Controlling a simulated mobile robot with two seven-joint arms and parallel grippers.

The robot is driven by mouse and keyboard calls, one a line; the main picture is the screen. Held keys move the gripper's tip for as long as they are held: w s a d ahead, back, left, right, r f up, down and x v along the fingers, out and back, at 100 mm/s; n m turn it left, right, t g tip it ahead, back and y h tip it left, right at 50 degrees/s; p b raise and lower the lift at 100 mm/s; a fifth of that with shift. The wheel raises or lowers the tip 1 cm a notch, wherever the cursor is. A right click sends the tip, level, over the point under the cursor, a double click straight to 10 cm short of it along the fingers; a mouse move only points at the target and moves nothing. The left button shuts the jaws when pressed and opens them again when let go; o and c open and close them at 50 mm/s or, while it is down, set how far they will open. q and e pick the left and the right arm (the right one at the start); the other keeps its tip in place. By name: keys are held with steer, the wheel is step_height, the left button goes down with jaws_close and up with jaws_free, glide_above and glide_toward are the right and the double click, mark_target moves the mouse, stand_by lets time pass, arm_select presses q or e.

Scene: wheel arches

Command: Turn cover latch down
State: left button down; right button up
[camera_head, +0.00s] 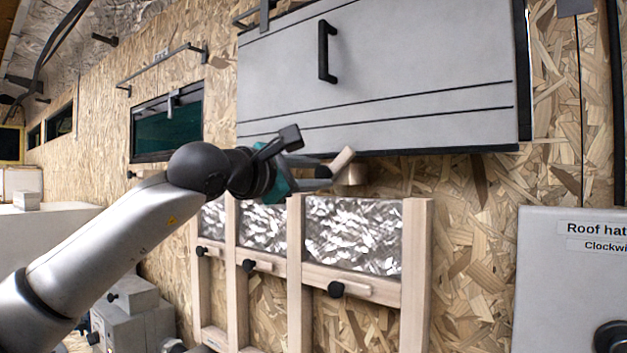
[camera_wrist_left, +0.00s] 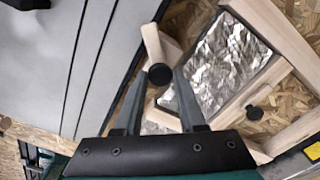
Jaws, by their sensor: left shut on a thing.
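My left gripper (camera_head: 330,174) reaches from the left to just under the big grey cabinet, at the top of a wooden frame. Its fingers are shut on a pale wooden latch (camera_head: 343,160), whose tilted upper end sticks out beyond the fingertips. In the left wrist view the gripper (camera_wrist_left: 160,82) has one finger on each side of the latch (camera_wrist_left: 154,42), by its round black knob (camera_wrist_left: 160,74). The latch's lower part is partly hidden between the fingers. The foil-covered panel (camera_head: 352,235) lies below it in the frame. My right gripper is not in view.
The grey cabinet (camera_head: 380,70) overhangs close above the gripper. Lower latches with black knobs (camera_head: 336,289) sit on the wooden frame's (camera_head: 416,270) crossbar. A grey box labelled "Roof hat…" (camera_head: 570,285) stands at the right. Bare chipboard wall (camera_head: 470,230) is between them.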

arm_select(q)
steer(key=m, duration=0.4)
steer(key=shift+m, duration=0.3)
steer(key=m, duration=0.4)
stand_by(0.3)
steer(key=c, duration=0.5)
jaws_free()
steer(key=b+v, duration=0.3)
steer(key=v, duration=1.2)
